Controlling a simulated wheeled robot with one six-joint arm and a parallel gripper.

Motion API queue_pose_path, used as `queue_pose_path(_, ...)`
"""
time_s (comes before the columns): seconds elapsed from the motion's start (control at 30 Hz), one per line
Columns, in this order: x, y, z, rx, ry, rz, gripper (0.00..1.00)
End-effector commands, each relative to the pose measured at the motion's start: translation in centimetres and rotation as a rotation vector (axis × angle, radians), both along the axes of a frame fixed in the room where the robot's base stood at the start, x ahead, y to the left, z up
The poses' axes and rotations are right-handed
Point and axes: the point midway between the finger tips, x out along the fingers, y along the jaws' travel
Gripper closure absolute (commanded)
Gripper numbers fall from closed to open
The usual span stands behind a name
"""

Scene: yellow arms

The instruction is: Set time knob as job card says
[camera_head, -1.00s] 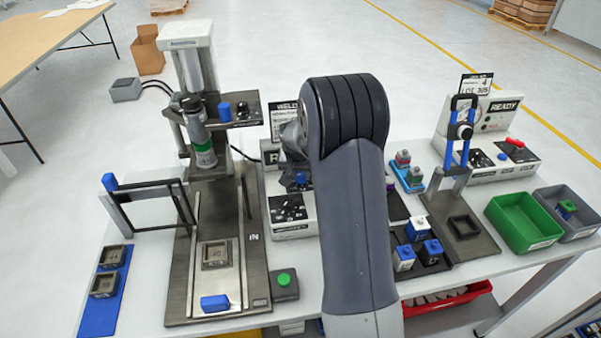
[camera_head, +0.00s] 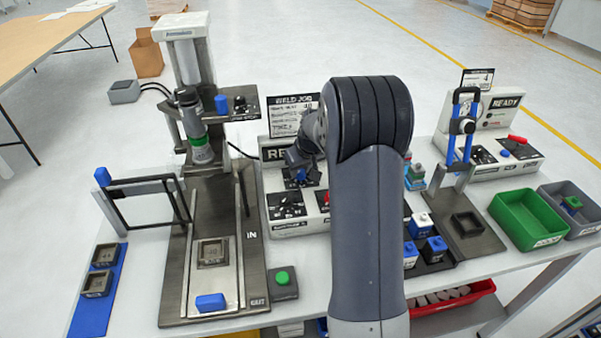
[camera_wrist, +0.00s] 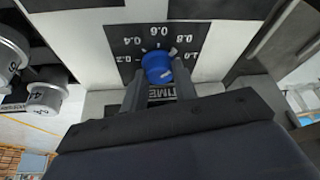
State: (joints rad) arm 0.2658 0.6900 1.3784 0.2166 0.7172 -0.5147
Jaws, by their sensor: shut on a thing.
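The blue time knob (camera_wrist: 157,67) sits on a black dial plate with white marks from about 0.2 to 1.0, above a partly covered TIME label (camera_wrist: 160,91). My gripper (camera_wrist: 152,85) is shut on the knob, with one finger on each side. The knob's exact pointer position is hard to read. In the head view, my gripper (camera_head: 298,158) is at the welder's control panel, over the blue knob (camera_head: 300,175). The weld job card (camera_head: 292,114) stands behind it; its heading reads WELD JOB, but the time value is too small to read surely.
The press (camera_head: 195,130) stands left of the welder, with a green button box (camera_head: 284,282) in front. A second machine with a READY sign (camera_head: 507,103), a green bin (camera_head: 525,220) and a grey bin (camera_head: 580,222) are at right. My arm hides the table's middle.

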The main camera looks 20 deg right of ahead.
Motion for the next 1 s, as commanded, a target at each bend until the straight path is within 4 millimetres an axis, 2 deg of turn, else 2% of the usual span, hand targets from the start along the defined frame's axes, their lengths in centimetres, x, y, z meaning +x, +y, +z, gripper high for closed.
queue_pose_path(0.63, 0.08, -0.05, 0.11, -0.002, -0.002, 0.062, 0.95)
queue_pose_path(0.67, 0.08, -0.05, 0.11, -0.002, -0.002, 0.062, 0.72)
queue_pose_path(0.9, 0.04, -0.05, 0.07, -0.001, -0.001, 0.062, 0.52)
queue_pose_path(1.0, 0.03, -0.04, 0.04, 0.000, -0.001, 0.061, 0.51)
